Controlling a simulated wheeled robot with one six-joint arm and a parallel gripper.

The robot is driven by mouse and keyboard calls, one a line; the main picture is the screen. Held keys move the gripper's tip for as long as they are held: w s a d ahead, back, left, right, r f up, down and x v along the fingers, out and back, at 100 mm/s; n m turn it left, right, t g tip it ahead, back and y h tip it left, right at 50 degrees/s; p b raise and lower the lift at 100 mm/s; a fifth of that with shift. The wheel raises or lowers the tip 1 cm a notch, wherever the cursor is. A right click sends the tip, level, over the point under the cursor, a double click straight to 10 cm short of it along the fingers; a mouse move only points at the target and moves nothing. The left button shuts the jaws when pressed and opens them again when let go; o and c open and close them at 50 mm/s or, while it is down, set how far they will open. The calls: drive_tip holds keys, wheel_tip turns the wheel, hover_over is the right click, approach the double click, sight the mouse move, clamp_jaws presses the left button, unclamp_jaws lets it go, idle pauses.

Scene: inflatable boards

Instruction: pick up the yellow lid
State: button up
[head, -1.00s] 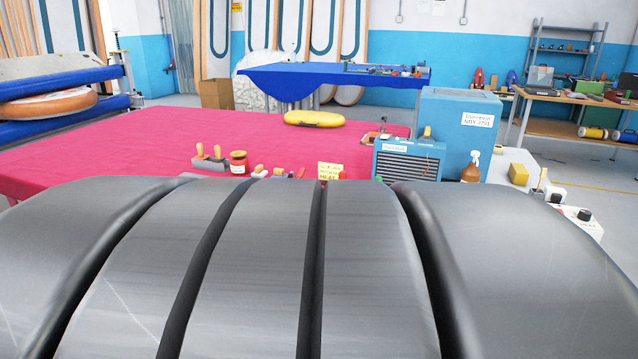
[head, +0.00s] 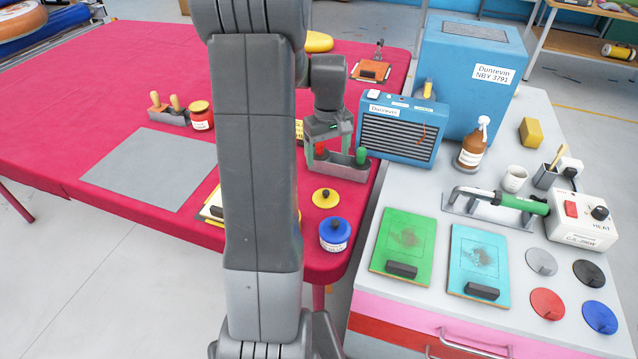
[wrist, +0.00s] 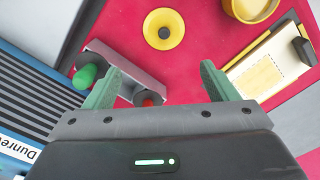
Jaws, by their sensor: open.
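The yellow lid (head: 326,198) is a flat round disc with a dark knob, lying on the red tabletop (head: 120,90) near its right front corner. It also shows at the top middle of the wrist view (wrist: 164,29), with nothing on it. My gripper (head: 328,150) hangs above the table, behind the lid in the head view, over a grey holder (head: 345,171) with a red and a green handle. In the wrist view, its two green fingers (wrist: 158,84) are spread apart and empty, and the lid lies beyond their tips.
A blue-lidded jar (head: 334,235) stands in front of the lid. A yellow round rim (wrist: 250,8) and a board with a dark handle (wrist: 270,66) lie on the lid's other side. A blue heater (head: 402,130) stands to the right. A grey sheet (head: 150,168) lies left.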

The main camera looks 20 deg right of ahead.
hover_over(326, 192)
drive_tip(key=w, duration=0.1)
drive_tip(key=f, duration=0.7)
drive_tip(key=shift+d+f, duration=0.1)
drive_tip(key=shift+d, duration=0.2)
drive_tip(key=f, duration=0.1)
drive_tip(key=f+p, duration=0.1)
drive_tip(key=f, duration=0.2)
drive_tip(key=shift+s+a+f, duration=0.25)
drive_tip(key=shift+s+f, duration=0.05)
drive_tip(key=shift+s, duration=0.1)
drive_tip(key=shift+f, duration=0.5)
drive_tip(key=shift+s, duration=0.1)
drive_tip(key=c, duration=1.6)
clamp_jaws()
